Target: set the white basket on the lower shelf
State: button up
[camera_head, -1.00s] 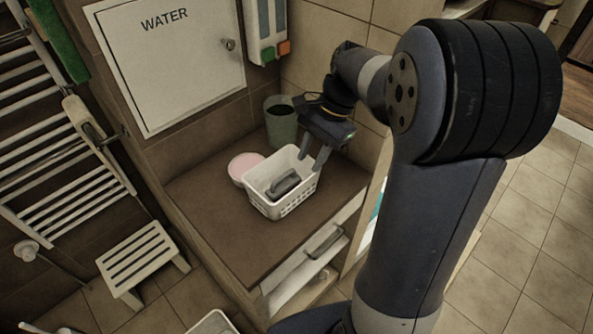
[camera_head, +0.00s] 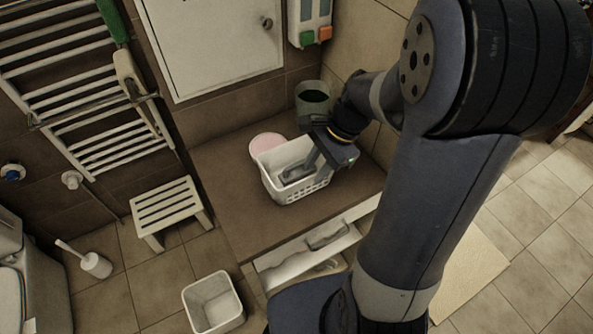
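The white basket (camera_head: 307,190) stands upright on a brown counter top, with slotted sides. A dark grey object (camera_head: 295,174) lies inside it. My gripper (camera_head: 316,160) is at the basket's right side, pointing down and left, with a finger visible over the inside. The other finger is hidden, so I cannot tell whether the gripper grips the rim.
A pink round dish (camera_head: 266,143) and a grey-green cup (camera_head: 313,101) stand behind the basket. The brown counter (camera_head: 240,205) is bare at left. A slatted stool (camera_head: 166,207) and a white bin (camera_head: 213,303) stand on the floor. A towel rack (camera_head: 110,150) is at left.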

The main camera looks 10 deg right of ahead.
aim_at(313, 175)
jog(key=x, duration=0.4)
jog(key=shift+s+a+f, duration=0.1)
jog(key=shift+f, duration=0.15)
jog(key=shift+a+f, duration=0.1)
jog(key=shift+f, duration=0.2)
jog(key=shift+f, duration=0.25)
grip_shut()
dwell(0.3)
